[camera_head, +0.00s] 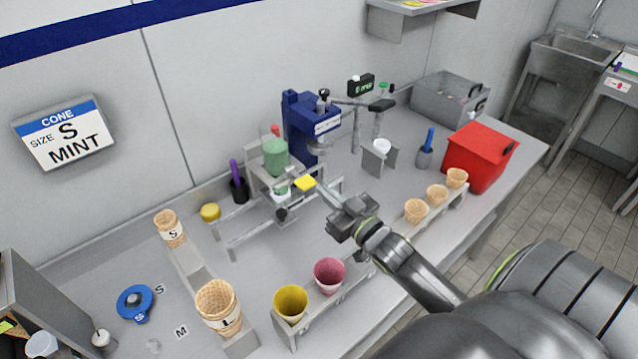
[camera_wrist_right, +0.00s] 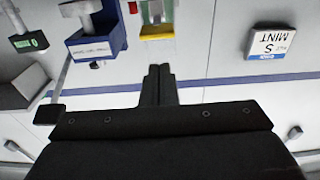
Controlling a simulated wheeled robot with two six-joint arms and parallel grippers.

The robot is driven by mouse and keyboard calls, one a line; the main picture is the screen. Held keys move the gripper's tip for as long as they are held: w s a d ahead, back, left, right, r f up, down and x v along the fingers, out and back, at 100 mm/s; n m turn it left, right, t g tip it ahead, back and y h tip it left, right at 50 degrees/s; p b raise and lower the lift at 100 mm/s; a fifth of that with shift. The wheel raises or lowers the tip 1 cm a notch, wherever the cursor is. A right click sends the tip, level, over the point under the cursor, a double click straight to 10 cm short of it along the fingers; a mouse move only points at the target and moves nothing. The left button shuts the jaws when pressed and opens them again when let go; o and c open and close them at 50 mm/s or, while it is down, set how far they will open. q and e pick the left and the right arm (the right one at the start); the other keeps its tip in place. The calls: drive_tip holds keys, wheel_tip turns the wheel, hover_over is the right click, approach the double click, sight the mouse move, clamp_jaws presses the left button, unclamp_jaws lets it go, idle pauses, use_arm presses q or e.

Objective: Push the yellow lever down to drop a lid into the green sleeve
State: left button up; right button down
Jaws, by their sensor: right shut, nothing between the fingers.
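The yellow lever (camera_head: 305,184) sticks out at the front of a grey metal stand (camera_head: 262,180). A green cylinder (camera_head: 275,157), which looks like the green sleeve, stands on top of this stand. A smaller white and green piece (camera_head: 282,192) sits below it; I cannot tell whether a lid is inside. My right gripper (camera_head: 324,193) is shut and empty, with its fingertips close to the lever on its right side. I cannot tell whether they touch. The right wrist view shows the shut fingers (camera_wrist_right: 158,70) in front of a yellow part (camera_wrist_right: 156,31). My left gripper is out of view.
A blue machine (camera_head: 305,128) stands behind the lever. Yellow (camera_head: 290,303) and pink (camera_head: 329,275) cups stand in a front rack. Waffle cones (camera_head: 416,210) stand in a rack at right, beside a red box (camera_head: 476,155). A sign (camera_head: 66,134) reads cone size S mint.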

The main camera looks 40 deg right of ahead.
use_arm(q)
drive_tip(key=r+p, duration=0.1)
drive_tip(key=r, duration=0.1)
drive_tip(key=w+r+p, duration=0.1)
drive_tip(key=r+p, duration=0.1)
use_arm(e)
drive_tip(key=s+f, duration=0.1)
drive_tip(key=s, duration=0.5)
drive_tip(key=shift+d, duration=0.3)
idle(0.4)
